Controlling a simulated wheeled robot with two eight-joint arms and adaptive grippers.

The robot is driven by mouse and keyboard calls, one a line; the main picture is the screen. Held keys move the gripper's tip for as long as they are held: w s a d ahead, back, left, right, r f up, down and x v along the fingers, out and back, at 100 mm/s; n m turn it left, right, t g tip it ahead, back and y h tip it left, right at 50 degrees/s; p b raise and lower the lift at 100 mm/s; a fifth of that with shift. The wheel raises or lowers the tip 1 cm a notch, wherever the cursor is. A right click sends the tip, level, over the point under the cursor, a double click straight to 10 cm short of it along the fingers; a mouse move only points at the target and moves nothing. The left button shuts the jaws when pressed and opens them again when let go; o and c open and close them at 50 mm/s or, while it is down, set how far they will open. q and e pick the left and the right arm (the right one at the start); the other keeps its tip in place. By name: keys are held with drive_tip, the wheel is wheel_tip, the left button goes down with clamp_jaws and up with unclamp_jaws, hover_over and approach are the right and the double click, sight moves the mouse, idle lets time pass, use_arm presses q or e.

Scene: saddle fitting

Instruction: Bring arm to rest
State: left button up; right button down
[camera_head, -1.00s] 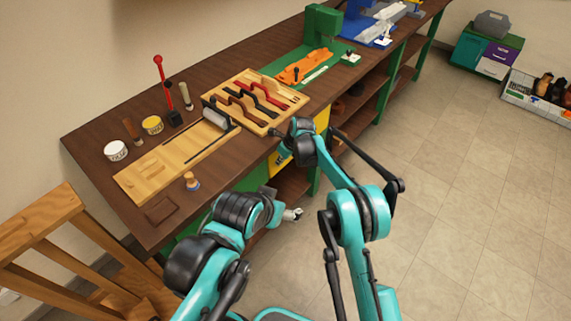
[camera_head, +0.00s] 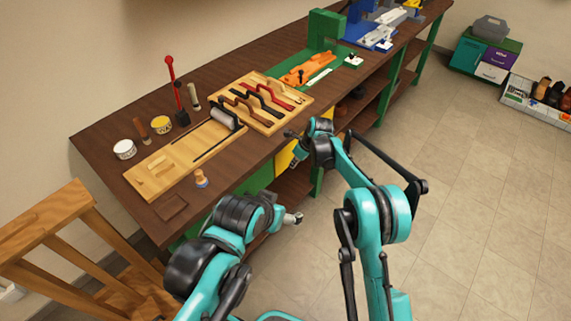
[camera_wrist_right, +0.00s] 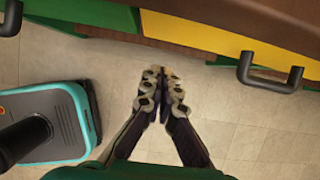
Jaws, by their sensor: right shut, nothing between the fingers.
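My right gripper (camera_wrist_right: 164,92) is shut and empty in the right wrist view, its fingertips together over the pale floor in front of the bench. In the head view, my right gripper (camera_head: 297,151) shows small and partly hidden beside the bench's front edge, just in front of the tool board. My right arm (camera_head: 378,215) is bent, with its elbow above the floor. My left gripper (camera_head: 293,218) is low in front of the bench, small and partly behind its arm, so its fingers cannot be made out.
A dark drawer handle (camera_wrist_right: 270,78) juts out near the right gripper. A wooden chair (camera_head: 55,215) stands left.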

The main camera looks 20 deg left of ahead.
use_arm(q)
drive_tip(key=r+p, duration=0.2)
drive_tip(key=shift+w+d+r, duration=0.1)
drive_tip(key=shift+w+r, duration=0.25)
drive_tip(key=shift+w, duration=0.05)
use_arm(e)
drive_tip(key=w+v, duration=0.1)
drive_tip(key=v, duration=0.6)
drive_tip(key=shift+s+d+r, duration=0.2)
drive_tip(key=shift+d, duration=0.1)
drive_tip(key=s+d+r+n+t, duration=0.1)
drive_tip(key=s+d+r+n, duration=0.2)
drive_tip(key=d+r, duration=0.35)
drive_tip(key=s+d+r+n+t+h, duration=0.1)
drive_tip(key=s+d+r+n, duration=0.2)
drive_tip(key=d+r, duration=0.4)
drive_tip(key=s+d+r+n+t, duration=0.1)
drive_tip(key=s+d+r+n, duration=0.3)
drive_tip(key=d, duration=0.5)
drive_tip(key=s+d+f+n+t+h, duration=0.2)
drive_tip(key=s+d+n, duration=0.9)
drive_tip(key=s+d, duration=0.6)
drive_tip(key=s+h, duration=0.1)
drive_tip(key=s, duration=0.3)
drive_tip(key=shift+d+n+t, duration=0.25)
drive_tip(key=shift+n+t, duration=0.05)
drive_tip(key=shift+t, duration=0.1)
